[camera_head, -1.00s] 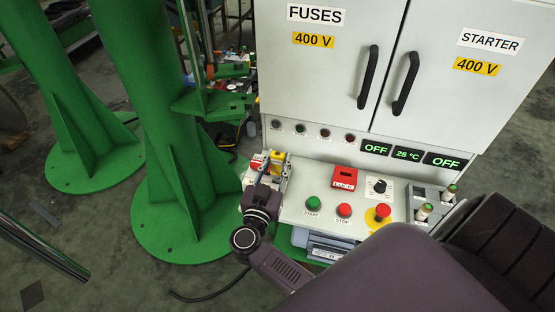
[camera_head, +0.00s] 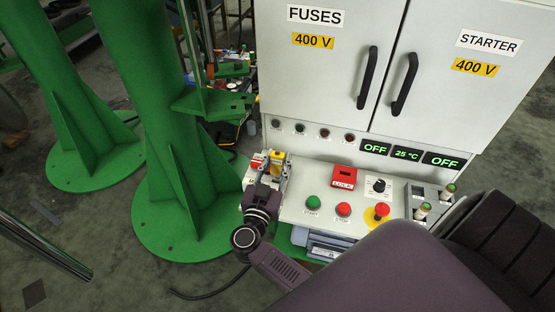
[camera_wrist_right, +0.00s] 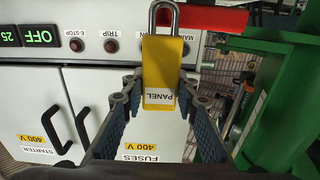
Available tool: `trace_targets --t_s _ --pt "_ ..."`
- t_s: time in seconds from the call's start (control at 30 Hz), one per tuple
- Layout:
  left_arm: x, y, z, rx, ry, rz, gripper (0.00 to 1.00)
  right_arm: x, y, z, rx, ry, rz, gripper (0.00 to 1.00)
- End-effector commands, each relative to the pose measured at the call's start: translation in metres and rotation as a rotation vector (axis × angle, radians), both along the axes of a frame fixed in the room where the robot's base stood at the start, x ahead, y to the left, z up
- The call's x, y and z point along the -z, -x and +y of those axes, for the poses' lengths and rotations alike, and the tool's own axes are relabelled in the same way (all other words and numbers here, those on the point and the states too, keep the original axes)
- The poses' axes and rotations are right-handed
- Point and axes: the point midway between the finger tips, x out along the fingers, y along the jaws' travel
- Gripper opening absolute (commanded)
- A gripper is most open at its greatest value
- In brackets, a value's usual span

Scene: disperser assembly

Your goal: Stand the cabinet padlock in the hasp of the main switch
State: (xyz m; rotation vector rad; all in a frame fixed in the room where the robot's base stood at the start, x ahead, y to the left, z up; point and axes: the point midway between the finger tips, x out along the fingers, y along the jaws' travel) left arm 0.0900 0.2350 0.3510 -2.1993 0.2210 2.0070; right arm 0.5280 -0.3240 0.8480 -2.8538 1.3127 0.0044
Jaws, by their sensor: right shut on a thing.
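The cabinet padlock is yellow with a white PANEL label and a grey metal shackle. In the right wrist view the padlock (camera_wrist_right: 158,62) is between my right gripper's (camera_wrist_right: 160,98) blue-padded fingers, shackle pointing to the top of the picture. In the head view my right gripper (camera_head: 269,180) holds the padlock (camera_head: 277,158) at the left end of the control panel. The main switch's red part (camera_head: 257,161) is just left of it; a red bar (camera_wrist_right: 215,18) lies behind the shackle in the wrist view. I cannot tell whether the shackle is through the hasp. My left gripper is not in view.
The white cabinet (camera_head: 330,80) stands behind the panel. A red LOCK box (camera_head: 344,177), green (camera_head: 312,202) and red (camera_head: 344,209) buttons and an emergency stop (camera_head: 382,210) are to the right. A green column (camera_head: 150,110) stands close on the left.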

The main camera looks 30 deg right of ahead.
Motion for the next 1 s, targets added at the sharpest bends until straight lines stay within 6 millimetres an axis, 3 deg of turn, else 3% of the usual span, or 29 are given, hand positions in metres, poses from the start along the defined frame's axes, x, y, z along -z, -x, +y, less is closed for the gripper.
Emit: trace_targets --t_s 1.0 --pt "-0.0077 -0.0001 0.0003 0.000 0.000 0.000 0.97 0.0002 -0.0003 -0.0001 0.000 0.001 -0.001 0.00"
